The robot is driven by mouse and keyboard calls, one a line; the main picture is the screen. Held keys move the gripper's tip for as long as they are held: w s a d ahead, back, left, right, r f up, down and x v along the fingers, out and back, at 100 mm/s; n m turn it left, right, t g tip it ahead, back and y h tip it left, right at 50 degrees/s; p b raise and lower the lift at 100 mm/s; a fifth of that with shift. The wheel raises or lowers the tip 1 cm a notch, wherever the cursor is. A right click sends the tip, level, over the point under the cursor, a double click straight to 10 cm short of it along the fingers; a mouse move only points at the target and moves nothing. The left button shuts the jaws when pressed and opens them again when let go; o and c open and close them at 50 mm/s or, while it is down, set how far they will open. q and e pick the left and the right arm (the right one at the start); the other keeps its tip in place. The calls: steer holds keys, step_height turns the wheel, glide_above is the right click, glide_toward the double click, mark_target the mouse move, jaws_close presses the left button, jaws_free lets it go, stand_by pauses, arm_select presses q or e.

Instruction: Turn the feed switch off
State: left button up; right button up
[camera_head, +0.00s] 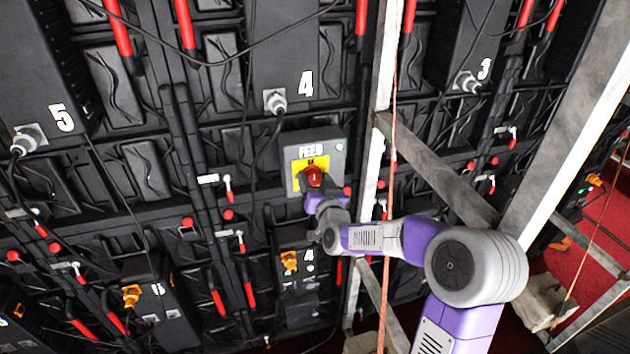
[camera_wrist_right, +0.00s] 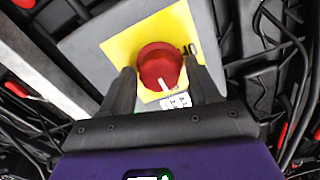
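The feed switch is a round red knob (camera_head: 314,176) on a yellow plate (camera_head: 298,165), set in a grey box marked FEED (camera_head: 334,158). In the right wrist view the red knob (camera_wrist_right: 160,66) has a white mark at its lower edge. Dark lettering stands to its right, partly hidden by a finger. My right gripper (camera_head: 314,187) is at the knob, and in the wrist view its two fingers (camera_wrist_right: 160,72) stand apart, one on each side of the knob. I cannot tell whether they touch it. My left gripper is not in view.
The video wall's dark back carries cables, red handles and numbered boxes, including box 4 (camera_head: 283,50) above the switch and box 5 (camera_head: 30,70) at left. A metal upright (camera_head: 374,130) and a diagonal brace (camera_head: 440,170) stand close right of the switch.

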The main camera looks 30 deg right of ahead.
steer(key=c, duration=0.8)
steer(key=shift+a+f+n+b, duration=0.1)
steer(key=shift+f+n+b, duration=0.05)
steer(key=shift+n+b, duration=1.25)
steer(key=shift+c, duration=0.2)
steer(key=n+b, duration=0.1)
steer(key=n, duration=0.2)
steer(key=shift+n, duration=0.4)
steer(key=n+b, duration=0.1)
steer(key=n, duration=0.1)
steer(key=shift+a+n, duration=0.1)
steer(key=shift+n, duration=0.3)
steer(key=n, duration=0.2)
steer(key=shift+n, duration=0.3)
steer(key=n+p, duration=0.1)
steer(key=n, duration=0.4)
steer(key=shift+n, duration=0.7)
steer(key=o, duration=1.1)
steer(key=shift+c, duration=0.2)
